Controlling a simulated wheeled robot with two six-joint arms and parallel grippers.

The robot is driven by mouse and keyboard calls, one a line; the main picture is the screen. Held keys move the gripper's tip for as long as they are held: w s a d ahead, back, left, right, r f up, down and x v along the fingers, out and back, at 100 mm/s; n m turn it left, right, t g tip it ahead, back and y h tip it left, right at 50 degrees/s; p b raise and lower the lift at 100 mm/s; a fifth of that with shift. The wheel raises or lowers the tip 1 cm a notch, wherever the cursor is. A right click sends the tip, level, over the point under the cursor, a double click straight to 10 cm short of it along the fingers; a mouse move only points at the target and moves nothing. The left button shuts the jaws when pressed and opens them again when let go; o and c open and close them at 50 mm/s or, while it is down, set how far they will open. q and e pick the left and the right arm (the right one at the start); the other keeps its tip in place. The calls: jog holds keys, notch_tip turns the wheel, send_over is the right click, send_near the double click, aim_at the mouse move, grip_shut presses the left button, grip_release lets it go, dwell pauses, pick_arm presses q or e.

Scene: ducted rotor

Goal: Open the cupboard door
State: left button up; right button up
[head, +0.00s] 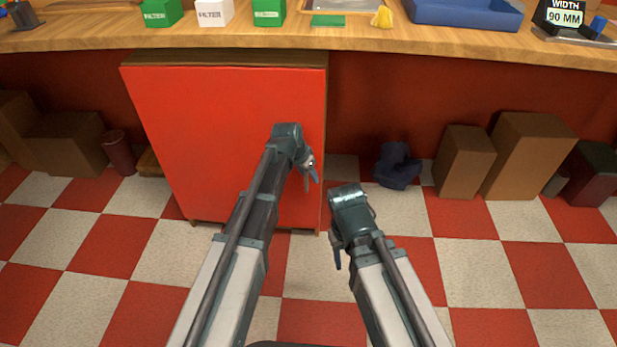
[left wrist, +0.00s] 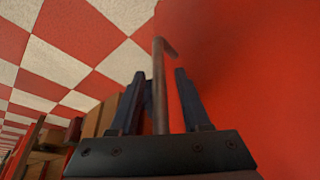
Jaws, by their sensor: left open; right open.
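The cupboard door (head: 215,130) is a large red panel under the counter, and it looks closed. It fills the right side of the left wrist view (left wrist: 255,90). A thin metal bar handle (left wrist: 159,85) with a bent end stands off the door. My left gripper (head: 312,172) is at the door's right side, largely hidden by its own wrist in the head view. In the left wrist view, its two dark fingers (left wrist: 160,74) are open, with the handle between them and gaps visible on both sides. My right gripper (head: 338,258) is open and empty, lower and right of the cupboard, over the floor.
The wooden counter (head: 460,42) overhangs the cupboard, with green and white boxes and a blue tray (head: 465,12) on top. Cardboard boxes (head: 528,155) and a dark blue object (head: 397,165) stand on the floor at right. The checkered floor before the cupboard looks clear.

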pick_arm(q)
jog(key=shift+c, duration=0.2)
grip_shut()
dwell(1.1)
